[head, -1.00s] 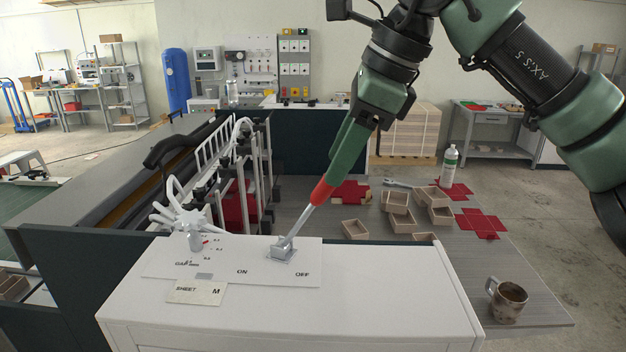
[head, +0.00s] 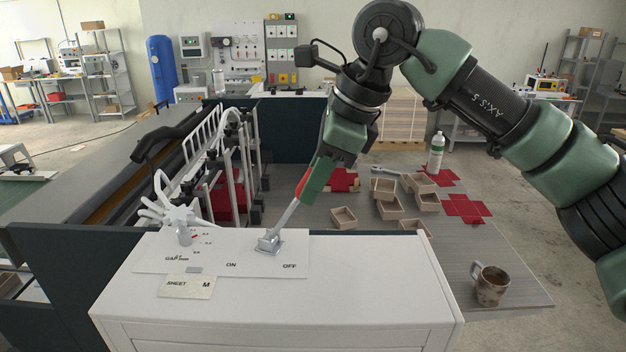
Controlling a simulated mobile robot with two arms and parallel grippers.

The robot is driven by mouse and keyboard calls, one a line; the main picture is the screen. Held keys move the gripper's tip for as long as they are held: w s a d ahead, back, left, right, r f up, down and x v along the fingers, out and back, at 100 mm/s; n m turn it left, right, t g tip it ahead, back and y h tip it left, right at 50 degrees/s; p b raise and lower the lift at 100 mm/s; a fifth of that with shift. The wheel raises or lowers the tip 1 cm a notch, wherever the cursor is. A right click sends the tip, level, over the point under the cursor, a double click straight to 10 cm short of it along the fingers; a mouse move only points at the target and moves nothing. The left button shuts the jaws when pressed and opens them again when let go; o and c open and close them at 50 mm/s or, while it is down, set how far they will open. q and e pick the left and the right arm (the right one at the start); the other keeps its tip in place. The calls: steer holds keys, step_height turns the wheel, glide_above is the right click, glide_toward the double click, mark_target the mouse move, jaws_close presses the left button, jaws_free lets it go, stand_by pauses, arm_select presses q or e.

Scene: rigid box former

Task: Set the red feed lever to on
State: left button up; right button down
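The feed lever has a silver shaft (head: 284,220) and a red grip (head: 303,184). It rises from a metal base on the white panel (head: 210,259) of the cabinet and leans right, toward the side marked OFF. ON is printed to the left of OFF. My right gripper (head: 313,182), with green fingers, comes from above at the red grip and overlaps it. Part of the red shows along the left of the fingers. The fingers hide the rest, so I cannot tell whether they are closed on it. My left gripper is out of view.
A gauge knob (head: 183,236) and a SHEET M card (head: 188,286) are left of the lever. A mug (head: 490,285) stands on the table at right. The cabinet top's right part is clear.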

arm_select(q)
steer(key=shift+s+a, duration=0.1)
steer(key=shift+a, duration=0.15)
arm_select(e)
steer(key=shift+a, duration=0.1)
stand_by(1.0)
steer(key=shift+s, duration=0.1)
